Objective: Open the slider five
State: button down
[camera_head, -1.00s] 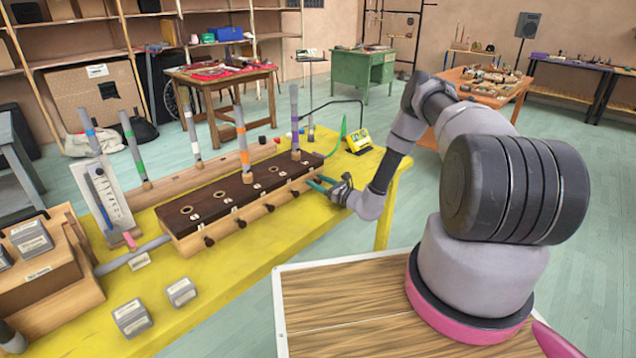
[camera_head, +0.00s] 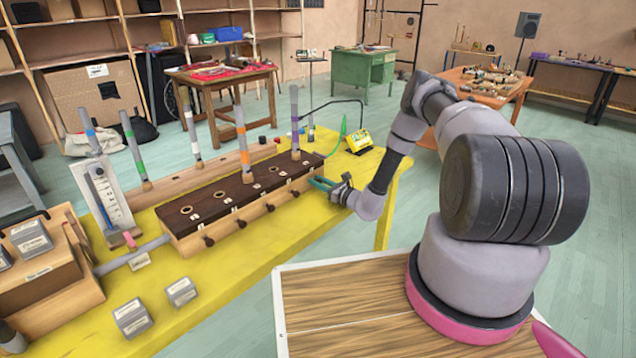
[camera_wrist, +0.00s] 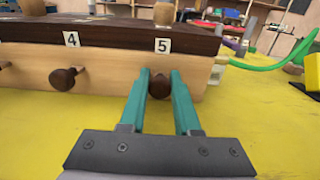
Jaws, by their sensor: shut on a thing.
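A long wooden box (camera_head: 190,237) with a dark brown top stands on the yellow table. Dark round knobs stick out of its front, below numbered labels. In the wrist view, the slider five knob (camera_wrist: 158,85) is under the label 5 (camera_wrist: 162,45). My gripper (camera_wrist: 160,76) has its teal fingers on either side of this knob and is shut on it. In the head view, my gripper (camera_head: 313,181) is at the right end of the box front. The slider four knob (camera_wrist: 63,79) is to the left, clear of the fingers. How far slider five is out is hard to tell.
The yellow table (camera_head: 235,270) is bare in front of the box. Small grey blocks (camera_head: 132,318) lie on it at the front left. Upright tubes (camera_head: 242,138) stand on and behind the box. A green cable (camera_wrist: 270,66) lies to the right.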

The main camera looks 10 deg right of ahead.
dwell(0.8)
jog(key=shift+v, duration=1.5)
jog(key=c, duration=0.6)
grip_release()
jog(key=v, duration=1)
jog(key=shift+s+d, duration=0.25)
jog(key=shift+s, duration=0.05)
